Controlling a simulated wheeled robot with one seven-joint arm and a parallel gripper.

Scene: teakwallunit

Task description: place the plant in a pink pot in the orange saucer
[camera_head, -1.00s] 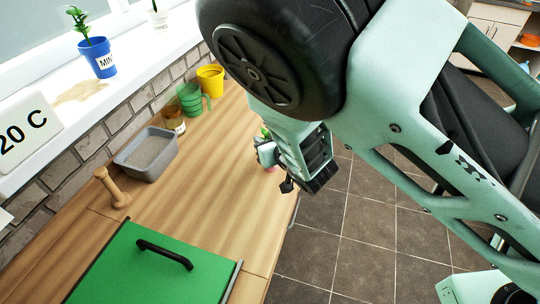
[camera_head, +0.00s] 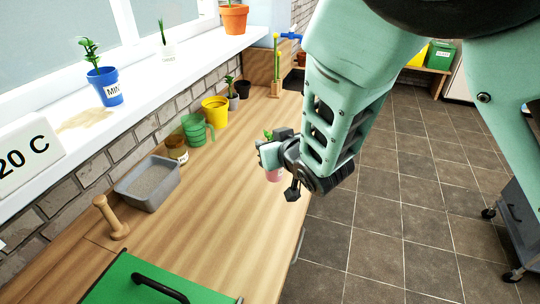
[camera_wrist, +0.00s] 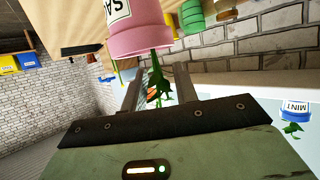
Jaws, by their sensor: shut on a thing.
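The pink pot (camera_head: 273,175) with its green plant (camera_head: 268,134) is held by my gripper (camera_head: 270,155) above the right part of the wooden worktop. My gripper hides part of the pot. In the wrist view, the pink pot (camera_wrist: 138,30) carries a partly cut-off label and appears upside down, its plant (camera_wrist: 157,80) between the fingers of my gripper (camera_wrist: 156,82). I cannot make out an orange saucer in the current views.
Along the wall stand a grey tray (camera_head: 127,190), a green jug (camera_head: 194,132) and a yellow pot (camera_head: 215,112). A wooden pestle (camera_head: 112,218) stands nearer. An orange pot (camera_head: 234,18) and a blue pot (camera_head: 105,87) are on the sill. The worktop's middle is clear.

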